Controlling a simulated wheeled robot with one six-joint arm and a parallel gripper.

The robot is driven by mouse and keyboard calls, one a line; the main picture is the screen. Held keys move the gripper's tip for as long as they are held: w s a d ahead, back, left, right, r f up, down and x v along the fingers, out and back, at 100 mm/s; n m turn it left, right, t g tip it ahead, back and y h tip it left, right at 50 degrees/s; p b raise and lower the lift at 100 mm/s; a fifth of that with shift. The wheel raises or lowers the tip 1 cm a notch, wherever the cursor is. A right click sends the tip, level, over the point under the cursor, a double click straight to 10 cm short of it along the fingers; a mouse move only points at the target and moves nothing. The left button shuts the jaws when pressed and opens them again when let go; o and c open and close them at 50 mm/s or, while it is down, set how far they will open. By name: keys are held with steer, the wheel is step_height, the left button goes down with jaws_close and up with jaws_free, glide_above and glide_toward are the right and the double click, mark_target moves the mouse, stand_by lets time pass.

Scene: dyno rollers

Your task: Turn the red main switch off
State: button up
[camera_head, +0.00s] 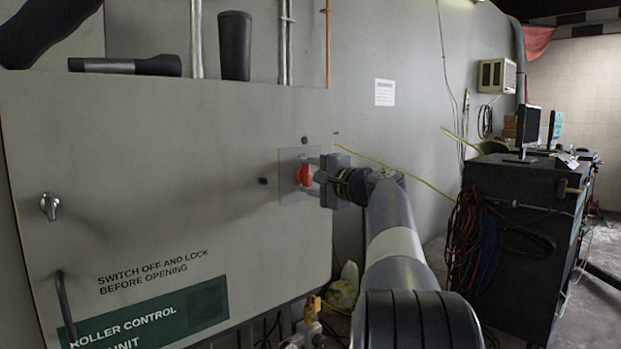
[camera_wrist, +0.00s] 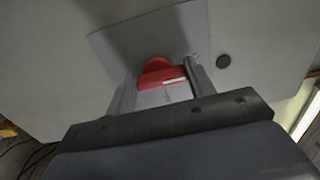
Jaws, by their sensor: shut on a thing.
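The red main switch (camera_head: 304,175) is a red rotary knob on a grey square plate (camera_head: 288,185) on the front of the control cabinet. My gripper (camera_head: 312,174) reaches it from the right, at the end of my arm. In the wrist view the red switch (camera_wrist: 160,73) sits between the two fingers of my gripper (camera_wrist: 163,84), which is shut on it. A white mark shows on the knob's handle, at its right part. The gripper hides part of the knob and plate, and I cannot read any position labels.
The cabinet (camera_head: 130,150) has a latch (camera_head: 49,206) and a dark handle (camera_head: 66,305) at left. Cables hang on a black cart (camera_head: 520,235) at right. Floor between cabinet and cart looks partly clear.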

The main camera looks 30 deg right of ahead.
steer(key=o, duration=1)
steer(key=s, duration=0.3)
steer(key=s+d, duration=0.1)
steer(key=s, duration=0.3)
steer(key=s+b, duration=0.1)
steer(key=s, duration=0.2)
steer(key=shift+s+d, duration=0.25)
steer(key=shift+s, duration=0.1)
steer(key=w, duration=0.3)
steer(key=w+a, duration=0.1)
steer(key=w, duration=0.3)
steer(key=w+p, duration=0.1)
steer(key=w, duration=0.3)
steer(key=shift+a, duration=0.25)
steer(key=shift+s, duration=0.1)
